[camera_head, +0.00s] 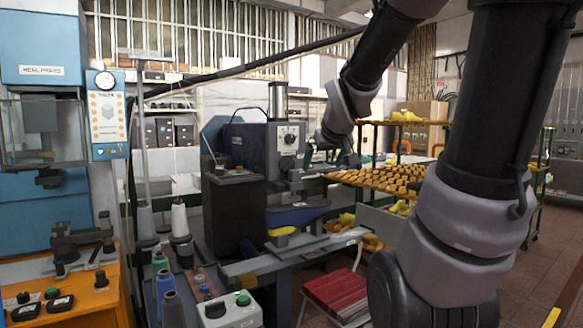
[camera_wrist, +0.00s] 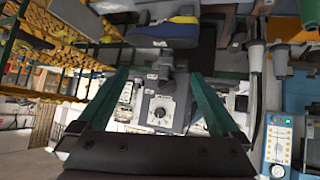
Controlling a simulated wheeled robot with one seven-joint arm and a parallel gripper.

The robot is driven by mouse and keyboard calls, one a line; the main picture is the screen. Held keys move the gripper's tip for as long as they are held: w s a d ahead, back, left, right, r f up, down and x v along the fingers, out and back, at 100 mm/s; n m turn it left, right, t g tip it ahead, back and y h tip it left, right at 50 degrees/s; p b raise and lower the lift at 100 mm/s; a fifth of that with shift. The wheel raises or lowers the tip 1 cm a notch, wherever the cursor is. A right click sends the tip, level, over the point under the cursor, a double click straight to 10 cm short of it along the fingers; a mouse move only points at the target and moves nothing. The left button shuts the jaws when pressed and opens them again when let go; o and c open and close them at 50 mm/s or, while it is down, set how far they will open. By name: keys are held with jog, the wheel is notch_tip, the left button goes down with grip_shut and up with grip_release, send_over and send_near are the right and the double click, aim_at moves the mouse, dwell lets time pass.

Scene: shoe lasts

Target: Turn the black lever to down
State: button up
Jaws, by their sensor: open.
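A grey machine head (camera_head: 288,140) with a round dial stands at the centre of the head view. It also shows between my fingers in the wrist view (camera_wrist: 160,105), which appears upside down. Dark grey parts (camera_wrist: 166,70) stick out from it past the dial. I cannot tell for certain which of them is the black lever, or its position. My gripper (camera_wrist: 158,80) is open, with its two green fingers spread on either side of the dial and nothing between them. In the head view my gripper is small and partly lost against the machine's right side.
A blue press (camera_head: 45,120) with a control panel stands at the left. Thread cones (camera_head: 180,220) stand in front of the machine. A rack of yellow lasts (camera_head: 385,178) is close to my arm at the right. A red stool (camera_head: 335,295) sits below.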

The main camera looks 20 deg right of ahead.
jog(key=w+d+f+n+t, duration=0.2)
jog(key=w+n, duration=0.1)
jog(key=w, duration=0.3)
jog(key=w+d+f+n+t, duration=0.1)
jog(key=w+f+n, duration=0.1)
jog(key=w, duration=0.3)
jog(key=n+t+y, duration=0.5)
jog(key=n+y, duration=0.1)
send_near(290, 165)
jog(key=x, duration=0.8)
jog(key=shift+w+a+r, duration=0.1)
jog(key=shift+w, duration=0.2)
jog(key=c, duration=1.2)
jog(key=shift+m, duration=0.3)
